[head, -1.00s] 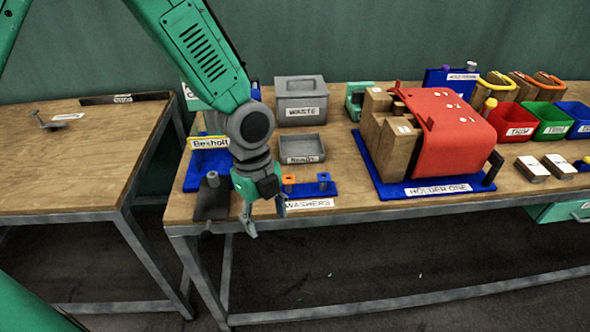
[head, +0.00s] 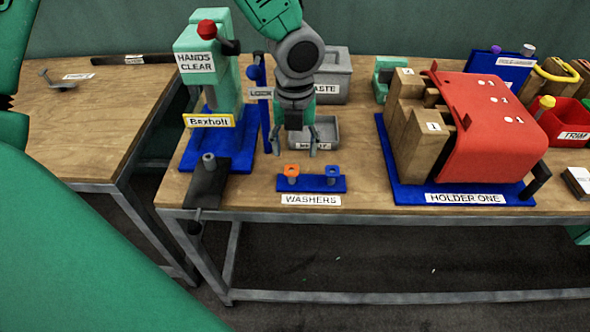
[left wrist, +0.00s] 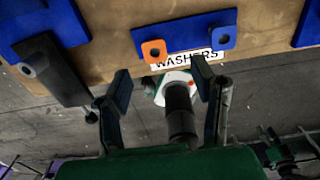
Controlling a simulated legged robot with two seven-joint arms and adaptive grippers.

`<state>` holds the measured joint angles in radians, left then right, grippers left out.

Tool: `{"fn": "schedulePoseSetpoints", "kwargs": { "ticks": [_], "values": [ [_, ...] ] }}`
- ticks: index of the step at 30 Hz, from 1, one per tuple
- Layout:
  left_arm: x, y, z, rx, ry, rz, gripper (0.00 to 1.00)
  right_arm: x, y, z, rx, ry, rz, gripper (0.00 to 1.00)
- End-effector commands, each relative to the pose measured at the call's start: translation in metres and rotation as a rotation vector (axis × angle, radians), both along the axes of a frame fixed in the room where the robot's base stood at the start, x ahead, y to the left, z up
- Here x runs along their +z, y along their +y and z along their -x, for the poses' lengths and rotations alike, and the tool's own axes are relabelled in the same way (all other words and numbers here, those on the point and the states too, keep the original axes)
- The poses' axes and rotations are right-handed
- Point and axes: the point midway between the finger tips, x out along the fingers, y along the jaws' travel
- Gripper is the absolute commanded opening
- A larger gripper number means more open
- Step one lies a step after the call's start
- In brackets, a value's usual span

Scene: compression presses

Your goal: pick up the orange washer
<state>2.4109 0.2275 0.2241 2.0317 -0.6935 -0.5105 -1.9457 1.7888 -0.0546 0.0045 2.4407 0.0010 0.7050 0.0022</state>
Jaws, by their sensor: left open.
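The orange washer (head: 291,171) sits on a post at the left end of the blue washer stand (head: 312,185), near the table's front edge. A blue washer (head: 333,171) sits at the other end. My left gripper (head: 294,150) points down, open and empty, and appears above and behind the orange washer in the head view. In the left wrist view, the orange washer (left wrist: 154,50) lies beyond the gap between the open fingers (left wrist: 163,83), apart from both. My right gripper is not in view.
A green press (head: 215,80) on a blue base stands left of the gripper, with a blue lock post (head: 258,100) between. A grey tray (head: 328,132) and waste bin (head: 335,72) are behind. A red-covered holder (head: 480,120) stands to the right.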

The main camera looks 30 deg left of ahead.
Motion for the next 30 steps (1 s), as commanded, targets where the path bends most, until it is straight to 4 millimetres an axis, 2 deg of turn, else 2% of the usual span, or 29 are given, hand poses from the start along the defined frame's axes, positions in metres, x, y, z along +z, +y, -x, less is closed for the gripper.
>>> {"fn": "schedulePoseSetpoints", "kwargs": {
  "ticks": [5,12,15,30],
  "values": [
    [-0.011,0.001,0.002,0.001,-0.001,-0.001,0.52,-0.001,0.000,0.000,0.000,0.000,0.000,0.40],
    [-0.047,0.002,0.002,-0.001,0.001,-0.002,0.52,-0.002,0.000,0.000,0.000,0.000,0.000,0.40],
    [-0.056,0.001,0.002,0.000,0.000,-0.002,0.52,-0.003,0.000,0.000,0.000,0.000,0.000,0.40],
    [-0.059,0.002,0.002,0.001,-0.001,0.000,0.52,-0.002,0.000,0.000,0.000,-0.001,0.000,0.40]
  ]
}}
